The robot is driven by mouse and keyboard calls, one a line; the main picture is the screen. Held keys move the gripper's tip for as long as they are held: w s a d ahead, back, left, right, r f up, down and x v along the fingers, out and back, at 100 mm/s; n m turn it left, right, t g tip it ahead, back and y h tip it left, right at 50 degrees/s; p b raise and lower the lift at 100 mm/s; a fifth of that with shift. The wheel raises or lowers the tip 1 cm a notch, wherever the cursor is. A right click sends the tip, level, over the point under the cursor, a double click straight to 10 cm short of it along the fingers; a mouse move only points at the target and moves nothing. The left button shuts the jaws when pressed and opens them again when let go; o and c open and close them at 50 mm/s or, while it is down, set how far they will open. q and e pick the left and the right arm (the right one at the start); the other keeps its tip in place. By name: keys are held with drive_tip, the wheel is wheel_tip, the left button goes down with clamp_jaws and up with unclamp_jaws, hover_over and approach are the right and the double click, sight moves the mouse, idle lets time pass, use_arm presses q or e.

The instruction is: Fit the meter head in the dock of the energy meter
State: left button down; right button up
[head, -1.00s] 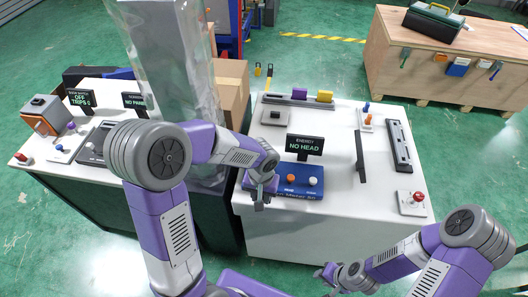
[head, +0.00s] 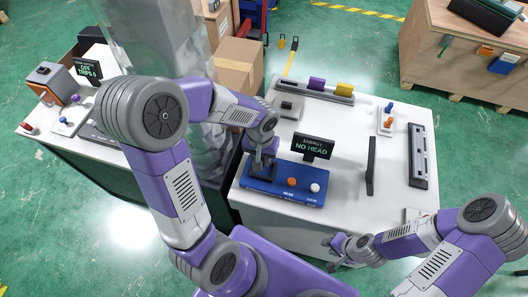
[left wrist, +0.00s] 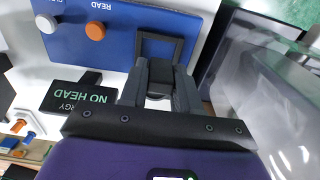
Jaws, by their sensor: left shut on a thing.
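The energy meter is a blue base (head: 285,192) with an orange and a white button, near the front left of the white table. Its display (head: 313,147) reads NO HEAD. In the left wrist view the dock (left wrist: 181,44) is a black square frame on the blue base (left wrist: 115,55). My left gripper (head: 262,165) is at the base's left end. In the left wrist view it (left wrist: 160,85) is shut on a dark block, the meter head (left wrist: 166,73), at the dock's edge. Whether the head touches the dock is unclear. My right gripper (head: 332,253) is open and empty before the table's front edge.
A dark upright panel (head: 371,165) stands right of the display. A rail (head: 417,155) lies at the right, and a rail with purple and yellow blocks (head: 344,90) at the back. A clear-wrapped column (head: 165,45) rises close left of my left gripper.

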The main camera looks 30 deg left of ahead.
use_arm(q)
drive_tip(key=shift+s, duration=0.2)
drive_tip(key=shift+w+f, duration=0.1)
drive_tip(key=shift+f, duration=0.05)
drive_tip(key=shift+f+b, duration=0.55)
drive_tip(key=shift+b, duration=0.25)
wheel_tip(320, 180, down, 4)
drive_tip(key=b, duration=0.4)
drive_tip(key=shift+f, duration=0.2)
idle(1.0)
drive_tip(key=shift+f+b, duration=1.3)
drive_tip(key=shift+b, duration=0.05)
drive_tip(key=c, duration=0.7)
unclamp_jaws()
drive_tip(key=shift+r, duration=0.1)
drive_tip(key=shift+c, duration=0.2)
